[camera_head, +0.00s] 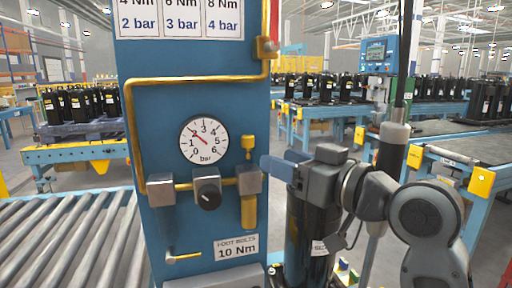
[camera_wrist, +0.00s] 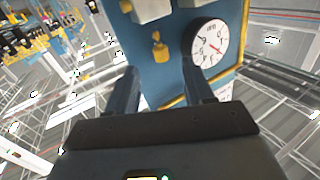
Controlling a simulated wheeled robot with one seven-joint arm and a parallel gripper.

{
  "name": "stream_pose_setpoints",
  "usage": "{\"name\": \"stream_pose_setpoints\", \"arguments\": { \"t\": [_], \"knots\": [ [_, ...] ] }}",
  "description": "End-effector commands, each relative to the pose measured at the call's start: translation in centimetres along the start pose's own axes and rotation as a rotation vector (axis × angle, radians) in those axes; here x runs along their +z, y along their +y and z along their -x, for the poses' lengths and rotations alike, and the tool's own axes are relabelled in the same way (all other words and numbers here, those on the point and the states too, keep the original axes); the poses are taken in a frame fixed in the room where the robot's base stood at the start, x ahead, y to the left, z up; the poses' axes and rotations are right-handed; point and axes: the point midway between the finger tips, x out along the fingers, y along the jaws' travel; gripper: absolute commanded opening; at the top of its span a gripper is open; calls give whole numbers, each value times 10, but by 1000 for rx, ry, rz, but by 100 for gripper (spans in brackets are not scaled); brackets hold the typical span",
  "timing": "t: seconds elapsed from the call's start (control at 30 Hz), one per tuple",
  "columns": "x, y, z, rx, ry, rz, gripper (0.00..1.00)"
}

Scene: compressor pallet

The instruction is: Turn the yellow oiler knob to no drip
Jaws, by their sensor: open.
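The yellow oiler knob (camera_head: 248,143) stands upright on its stem above the grey oiler block (camera_head: 249,180), right of the gauge on the blue panel. A yellow bowl (camera_head: 248,211) hangs below that block. My gripper (camera_head: 273,168) is just right of the block, slightly lower than the knob, with its fingers pointing at the panel. In the wrist view, which is upside down, the knob (camera_wrist: 160,47) appears between and beyond the two open fingers (camera_wrist: 160,70). The fingers look apart from the knob and hold nothing. The knob's setting cannot be read.
A round bar gauge (camera_head: 203,142) and a black regulator knob (camera_head: 208,194) are left of the oiler. A yellow pipe (camera_head: 130,110) runs around the panel. A black cylinder (camera_head: 310,225) stands below my gripper. A roller conveyor (camera_head: 70,240) lies at the left.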

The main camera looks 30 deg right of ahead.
Motion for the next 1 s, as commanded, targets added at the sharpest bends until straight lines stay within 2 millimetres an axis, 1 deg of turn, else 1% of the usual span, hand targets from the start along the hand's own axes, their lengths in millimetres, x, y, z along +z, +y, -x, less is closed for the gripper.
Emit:
{"name": "stream_pose_setpoints", "arguments": {
  "t": [0.03, 0.07, 0.2, 0.27, 0.37, 0.6, 0.7, 0.83, 1.0],
  "knots": [
    [-8, 2, -1, -7, 3, 17, 52],
    [-11, 2, -1, -10, 3, 24, 52],
    [-17, 3, -4, -19, -1, 40, 52],
    [-18, 2, -9, -21, -3, 40, 52],
    [-18, 2, -21, -22, -2, 39, 52],
    [-18, 1, -58, -21, -1, 39, 52],
    [-17, 1, -70, -20, -2, 39, 52],
    [-17, 1, -78, -21, -1, 40, 52],
    [-16, 1, -80, -20, -1, 39, 52]
  ]
}}
